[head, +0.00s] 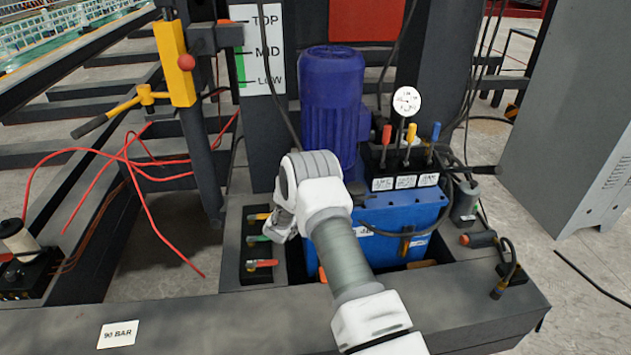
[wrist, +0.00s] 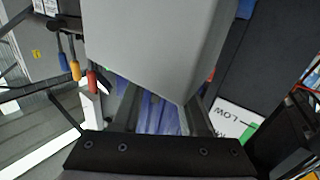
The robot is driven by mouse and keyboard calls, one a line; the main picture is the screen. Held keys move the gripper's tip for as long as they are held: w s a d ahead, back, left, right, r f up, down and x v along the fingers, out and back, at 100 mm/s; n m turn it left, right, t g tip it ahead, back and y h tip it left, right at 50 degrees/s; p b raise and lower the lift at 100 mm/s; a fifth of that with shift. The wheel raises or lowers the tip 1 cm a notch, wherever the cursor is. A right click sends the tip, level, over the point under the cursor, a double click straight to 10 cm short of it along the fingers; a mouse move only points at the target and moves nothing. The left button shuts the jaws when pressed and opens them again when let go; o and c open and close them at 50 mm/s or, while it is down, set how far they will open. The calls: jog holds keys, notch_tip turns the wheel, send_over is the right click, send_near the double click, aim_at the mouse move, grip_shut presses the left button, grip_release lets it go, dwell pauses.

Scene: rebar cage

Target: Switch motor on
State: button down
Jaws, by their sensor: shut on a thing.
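The motor (head: 333,95) is a blue-violet ribbed cylinder standing upright on the blue power unit (head: 395,222); part of it shows between my fingers in the wrist view (wrist: 160,117). My gripper (head: 279,228) is low at the motor's left, beside a recessed panel with coloured handles (head: 262,264). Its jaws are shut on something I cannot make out. In the wrist view a large grey block-like surface (wrist: 160,45) covers my fingertips. I see no clearly marked motor switch; my arm hides the motor's lower left.
Red, yellow and blue levers (head: 411,134) stand right of the motor, below a round gauge (head: 407,101). A TOP/MID/LOW board (head: 264,50) is behind left. A grey cabinet (head: 575,115) stands right. Red cables lie left. A dark beam (head: 220,320) crosses the front.

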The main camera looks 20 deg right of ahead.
jog(key=shift+m+g+h, duration=1.8)
jog(key=shift+m+g, duration=0.4)
jog(key=shift+g, duration=1)
jog(key=shift+c, duration=2.2)
grip_release()
jog(key=p+v, duration=0.4)
jog(key=v, duration=1.3)
jog(key=shift+a+f, duration=0.2)
jog(key=shift+f, duration=0.05)
jog(key=shift+s, duration=0.1)
